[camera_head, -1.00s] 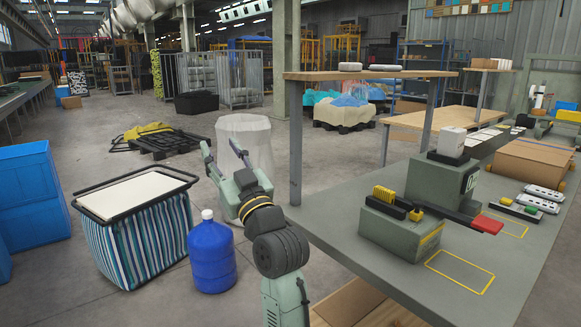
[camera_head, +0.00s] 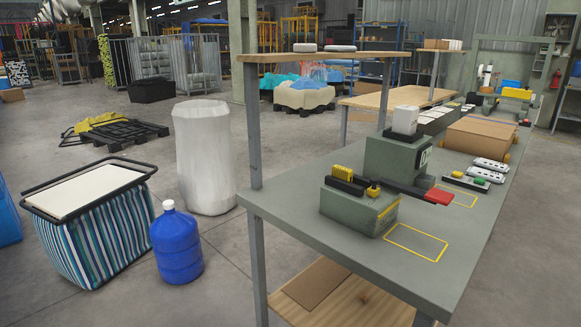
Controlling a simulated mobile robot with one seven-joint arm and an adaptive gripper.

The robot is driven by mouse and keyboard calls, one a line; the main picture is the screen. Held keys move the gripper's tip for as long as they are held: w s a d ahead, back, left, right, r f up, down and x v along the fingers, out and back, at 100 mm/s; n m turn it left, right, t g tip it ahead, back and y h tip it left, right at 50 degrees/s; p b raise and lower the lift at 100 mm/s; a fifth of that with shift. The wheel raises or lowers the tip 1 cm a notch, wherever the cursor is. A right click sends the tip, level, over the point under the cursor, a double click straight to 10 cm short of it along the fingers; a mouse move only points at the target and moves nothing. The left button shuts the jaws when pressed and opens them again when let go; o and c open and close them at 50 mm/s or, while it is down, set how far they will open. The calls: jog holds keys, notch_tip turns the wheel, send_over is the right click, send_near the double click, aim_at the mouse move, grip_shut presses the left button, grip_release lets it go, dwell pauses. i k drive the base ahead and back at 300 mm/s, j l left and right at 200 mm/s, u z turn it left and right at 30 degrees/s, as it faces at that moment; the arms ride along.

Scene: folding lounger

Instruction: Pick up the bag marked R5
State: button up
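No marking R5 can be read on anything in view. A tall white sack-like bin or bag (camera_head: 204,160) stands upright on the floor left of the workbench, with no legible mark. A blue-and-white striped bag-like hamper (camera_head: 97,238) with a black rim and a pale flat top (camera_head: 90,190) stands at the left, also with no legible mark. My gripper is out of view.
A blue water bottle (camera_head: 177,246) stands between the hamper and the grey workbench (camera_head: 330,255). The bench holds grey machine blocks (camera_head: 358,208), power strips (camera_head: 465,181) and a cardboard box (camera_head: 478,140). A black pallet (camera_head: 118,133) lies behind. Floor between is open.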

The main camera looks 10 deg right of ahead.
aim_at(493, 177)
jog(key=z, duration=1.3)
jog(key=i+l, duration=2.85)
jog(key=l, duration=0.2)
jog(key=j+u, duration=0.05)
